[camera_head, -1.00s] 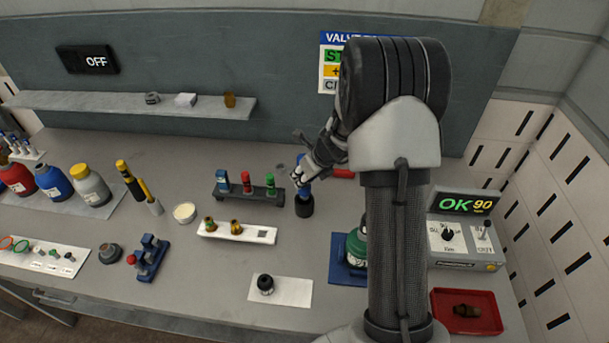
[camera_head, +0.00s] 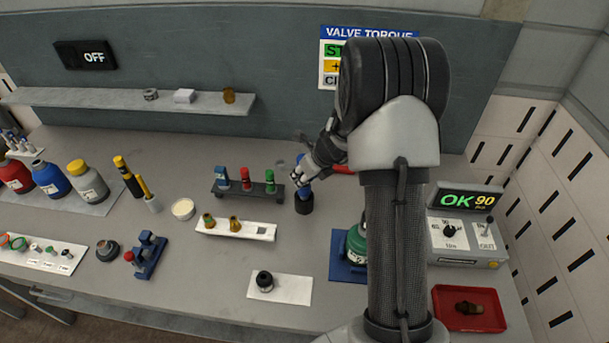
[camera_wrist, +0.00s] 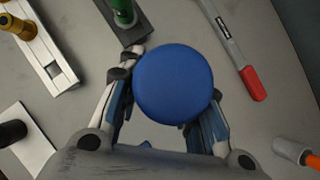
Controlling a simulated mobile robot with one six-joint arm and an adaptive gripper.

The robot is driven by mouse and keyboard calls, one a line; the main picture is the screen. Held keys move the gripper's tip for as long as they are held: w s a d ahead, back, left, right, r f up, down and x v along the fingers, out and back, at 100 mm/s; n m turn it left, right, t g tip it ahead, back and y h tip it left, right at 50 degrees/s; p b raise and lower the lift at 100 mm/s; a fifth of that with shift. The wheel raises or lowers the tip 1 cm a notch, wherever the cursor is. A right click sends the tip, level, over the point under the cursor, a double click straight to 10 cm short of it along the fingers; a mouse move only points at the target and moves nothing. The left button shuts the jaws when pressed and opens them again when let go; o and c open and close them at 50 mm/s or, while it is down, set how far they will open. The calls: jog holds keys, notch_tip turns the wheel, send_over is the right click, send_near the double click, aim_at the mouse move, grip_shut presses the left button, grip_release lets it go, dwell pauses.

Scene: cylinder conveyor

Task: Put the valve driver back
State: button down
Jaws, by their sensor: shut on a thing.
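The valve driver shows as a blue handle (camera_head: 303,189) between the fingers of my gripper (camera_head: 300,180). Its lower end is at a black cup-shaped holder (camera_head: 304,206) standing on the bench. It looks upright and in the holder's mouth, but I cannot tell how deep it sits. In the wrist view the round blue top of the driver (camera_wrist: 174,84) fills the space between the fingers of my gripper (camera_wrist: 165,125), which is shut on it. The driver's shaft and the holder are hidden there.
A dark rack (camera_head: 246,194) with blue, red and green tools stands just left of the holder. A white tray (camera_head: 265,233) with brass parts lies in front. A green bottle (camera_head: 356,243) stands to the front right.

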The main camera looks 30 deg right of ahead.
aim_at(304, 186)
jog(key=shift+f+b, duration=2)
jog(key=shift+f, duration=0.25)
jog(key=c, duration=1.5)
grip_release()
jog(key=o, duration=0.4)
jog(key=shift+o, duration=0.2)
jog(key=shift+f, duration=0.15)
jog(key=shift+r+p, duration=3.05)
jog(key=shift+r, duration=0.05)
